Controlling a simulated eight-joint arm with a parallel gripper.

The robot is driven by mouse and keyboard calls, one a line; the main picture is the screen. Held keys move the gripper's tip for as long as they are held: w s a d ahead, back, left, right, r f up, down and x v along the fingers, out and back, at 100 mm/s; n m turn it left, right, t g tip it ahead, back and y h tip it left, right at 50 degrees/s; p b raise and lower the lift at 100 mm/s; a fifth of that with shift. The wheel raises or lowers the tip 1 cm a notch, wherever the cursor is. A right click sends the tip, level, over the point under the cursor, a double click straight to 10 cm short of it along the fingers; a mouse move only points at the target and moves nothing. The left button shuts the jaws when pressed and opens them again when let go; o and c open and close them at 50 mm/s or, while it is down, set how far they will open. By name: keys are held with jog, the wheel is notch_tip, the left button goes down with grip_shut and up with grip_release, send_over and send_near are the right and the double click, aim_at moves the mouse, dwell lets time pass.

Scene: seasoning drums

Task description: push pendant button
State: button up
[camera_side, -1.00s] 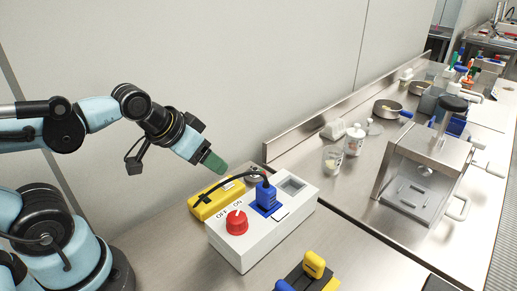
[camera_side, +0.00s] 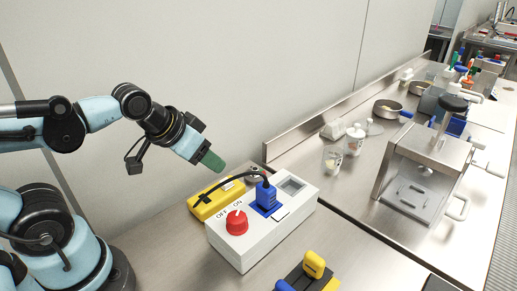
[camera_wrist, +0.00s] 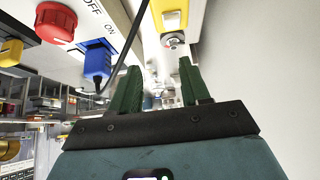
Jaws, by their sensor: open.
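The yellow pendant (camera_side: 208,206) lies on the steel bench behind the white control box, with a black cable across it. In the wrist view the pendant (camera_wrist: 162,34) shows at the top, with a pale button (camera_wrist: 171,19) on its face. My gripper (camera_side: 213,163) is above the pendant, pointing down to the right, apart from it. In the wrist view my gripper (camera_wrist: 160,78) has its two green fingers spread with nothing between them. The pendant's far end is partly cut off in that view.
The white control box (camera_side: 244,256) carries a red OFF/ON knob (camera_side: 237,223) and a blue plug (camera_side: 265,196). A yellow and blue fixture (camera_side: 313,266) stands in front. Jars and a metal press (camera_side: 425,170) stand on the right bench. A wall closes the back.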

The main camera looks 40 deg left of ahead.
grip_shut()
dwell(1.4)
